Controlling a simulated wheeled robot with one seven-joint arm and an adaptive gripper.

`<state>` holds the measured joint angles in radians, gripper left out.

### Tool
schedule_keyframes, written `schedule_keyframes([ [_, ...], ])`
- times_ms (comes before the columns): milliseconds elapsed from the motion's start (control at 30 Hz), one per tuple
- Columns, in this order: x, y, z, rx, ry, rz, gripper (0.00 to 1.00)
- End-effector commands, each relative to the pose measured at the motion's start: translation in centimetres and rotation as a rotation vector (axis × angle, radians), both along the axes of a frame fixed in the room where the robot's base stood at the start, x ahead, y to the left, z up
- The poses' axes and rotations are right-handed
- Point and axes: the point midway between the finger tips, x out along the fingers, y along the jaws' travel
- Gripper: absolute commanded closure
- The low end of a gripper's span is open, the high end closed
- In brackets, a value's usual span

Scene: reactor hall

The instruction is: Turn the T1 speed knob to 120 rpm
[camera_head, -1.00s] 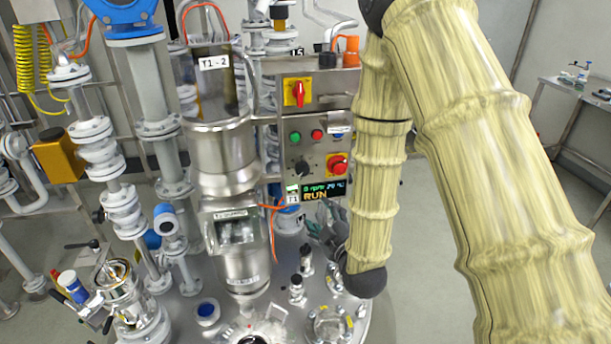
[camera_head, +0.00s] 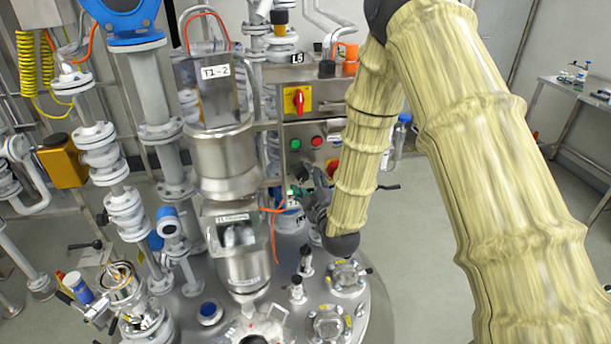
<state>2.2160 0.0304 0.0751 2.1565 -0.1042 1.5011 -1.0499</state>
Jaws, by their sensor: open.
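The T1 control box (camera_head: 309,120) stands in the middle of the view. It carries a red rotary switch on a yellow plate (camera_head: 298,100), a green button (camera_head: 295,143) and a red button (camera_head: 317,141). I cannot tell whether the fingers touch the knob.
The red emergency stop (camera_head: 332,168) is partly hidden behind my arm. The steel vessel labelled T1-2 (camera_head: 222,155) stands just left of the box. Below is the round reactor lid (camera_head: 275,290) with several fittings. Floor is clear on the right.

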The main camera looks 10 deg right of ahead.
Motion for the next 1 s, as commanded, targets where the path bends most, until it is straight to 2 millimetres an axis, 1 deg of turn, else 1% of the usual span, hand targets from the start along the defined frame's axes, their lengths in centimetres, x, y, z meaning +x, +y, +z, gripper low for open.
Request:
schedule_keyframes([
  [133, 0.99, 0.15, 0.12, 0.001, -0.001, 0.000, 0.43],
  [467, 1.26, 0.19, 0.00, 0.001, 0.000, 0.001, 0.43],
  [500, 1.26, 0.19, 0.00, 0.001, 0.000, 0.001, 0.47],
  [567, 1.26, 0.19, 0.00, 0.001, 0.000, 0.001, 0.57],
  [600, 1.26, 0.19, 0.00, 0.001, 0.000, 0.001, 0.65],
  [733, 1.25, 0.19, 0.00, 0.001, 0.000, 0.001, 0.88],
  [1000, 1.25, 0.19, -0.11, 0.017, -0.001, 0.001, 0.89],
])
